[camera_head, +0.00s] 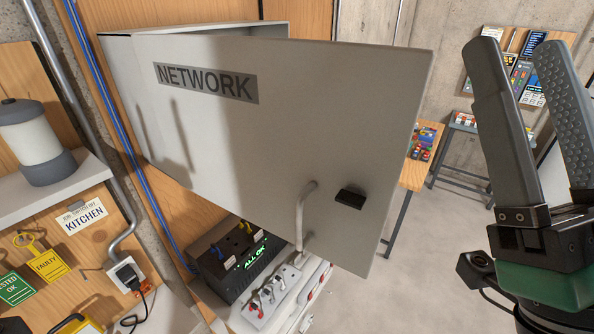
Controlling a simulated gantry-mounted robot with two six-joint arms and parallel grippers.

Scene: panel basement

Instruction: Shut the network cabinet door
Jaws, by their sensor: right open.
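The network cabinet door (290,130) is a large grey panel labelled NETWORK in the head view. It stands open, swung out from the cabinet (210,28) on the wooden wall, and its free edge is at the right. A small black latch (350,198) sits near its lower right corner. My right gripper (514,52) is at the right of the picture, fingers pointing up and spread apart, with nothing between them. It is to the right of the door's free edge and appears apart from it. The cabinet's inside is hidden. My left gripper is not in view.
Below the door are a black box (240,262) reading ALL OK and a white power strip (268,298) with plugs. A grey lantern-like canister (35,140) stands on a shelf at the left.

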